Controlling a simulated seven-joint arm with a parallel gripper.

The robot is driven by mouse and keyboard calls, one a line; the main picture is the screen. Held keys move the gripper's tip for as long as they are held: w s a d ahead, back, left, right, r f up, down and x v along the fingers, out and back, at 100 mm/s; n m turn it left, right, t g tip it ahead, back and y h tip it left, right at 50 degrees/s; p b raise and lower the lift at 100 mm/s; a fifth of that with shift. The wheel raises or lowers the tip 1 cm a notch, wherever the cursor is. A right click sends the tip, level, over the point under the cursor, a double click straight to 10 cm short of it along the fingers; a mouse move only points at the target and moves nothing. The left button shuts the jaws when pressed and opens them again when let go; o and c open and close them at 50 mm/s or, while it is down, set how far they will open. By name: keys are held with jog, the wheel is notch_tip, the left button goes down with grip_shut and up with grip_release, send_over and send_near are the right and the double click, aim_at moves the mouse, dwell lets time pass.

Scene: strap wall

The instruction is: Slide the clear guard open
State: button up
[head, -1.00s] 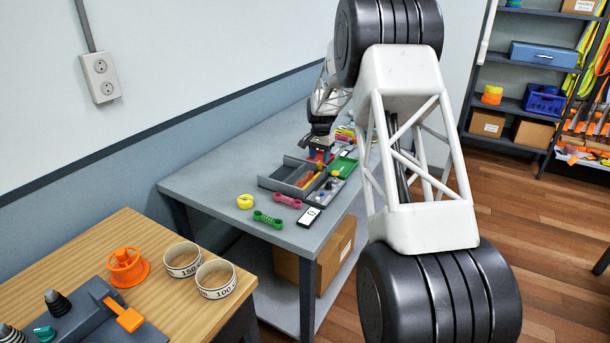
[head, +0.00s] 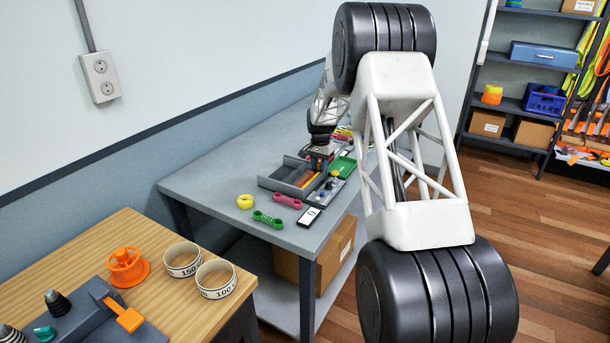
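My gripper (head: 319,165) is small in the head view, pointing down over the right part of the grey tray on the far table. Its fingers are too small and dark to tell whether they are open or shut. A grey panel with small knobs (head: 322,192) lies against the tray's right side, with a blue knob and a yellow one near my gripper. I cannot make out the clear guard; it is see-through, too small, or hidden by my gripper.
The grey open tray (head: 277,182) holds red and yellow pieces. A green tray (head: 344,167) lies behind the panel. A green wrench-like piece (head: 267,219), a pink one (head: 287,201), a yellow ring (head: 245,202) and a phone-like card (head: 309,217) lie in front. The table's left part is clear.

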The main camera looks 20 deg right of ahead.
jog(key=shift+c, duration=1.4)
jog(key=shift+w+a, duration=3.3)
jog(key=o, duration=0.6)
jog(key=shift+c, duration=0.2)
jog(key=shift+r, duration=0.2)
